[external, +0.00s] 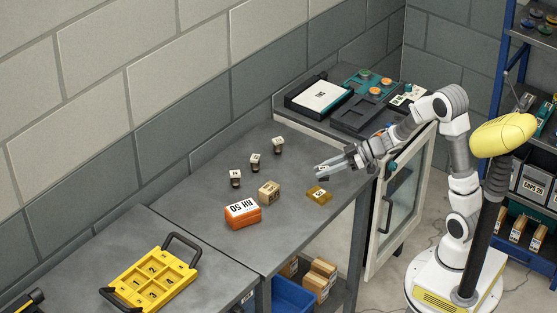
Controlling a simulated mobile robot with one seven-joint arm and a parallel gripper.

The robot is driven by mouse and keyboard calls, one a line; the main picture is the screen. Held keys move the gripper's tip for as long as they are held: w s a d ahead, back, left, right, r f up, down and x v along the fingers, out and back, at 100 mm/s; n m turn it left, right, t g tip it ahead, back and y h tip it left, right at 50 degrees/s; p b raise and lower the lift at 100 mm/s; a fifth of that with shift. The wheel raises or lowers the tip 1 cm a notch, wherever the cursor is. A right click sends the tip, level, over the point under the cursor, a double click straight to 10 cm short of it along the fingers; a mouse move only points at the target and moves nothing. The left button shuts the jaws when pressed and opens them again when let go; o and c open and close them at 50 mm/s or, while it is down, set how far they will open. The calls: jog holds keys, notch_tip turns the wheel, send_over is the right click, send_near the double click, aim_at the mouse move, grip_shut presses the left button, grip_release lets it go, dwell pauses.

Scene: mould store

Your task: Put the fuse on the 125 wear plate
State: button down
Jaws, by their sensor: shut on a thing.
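My gripper (320,171) is shut on a small pale thing, which I take for the fuse; the fingers largely hide it. It is held above the grey bench, near its right edge. A flat brass-coloured plate (319,195) with a small label lies on the bench just below my gripper in the picture. It may be the 125 wear plate, but its marking is too small to read. The held thing and the plate appear apart.
An orange box (242,213), a tan block (269,193) and three small dark pieces with pale tops (255,161) stand on the bench. A yellow tray (150,280) lies at lower left. Black trays (358,117) lie at the back. Bare bench surrounds the brass plate.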

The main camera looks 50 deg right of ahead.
aim_at(320, 181)
jog(key=shift+w+a+f, duration=0.3)
jog(key=shift+a+f, duration=0.2)
jog(key=shift+a, duration=0.1)
jog(key=shift+f+b, duration=1)
jog(key=shift+f, duration=0.9)
jog(key=shift+f, duration=0.15)
jog(key=c, duration=0.7)
grip_release()
jog(key=shift+c, duration=0.2)
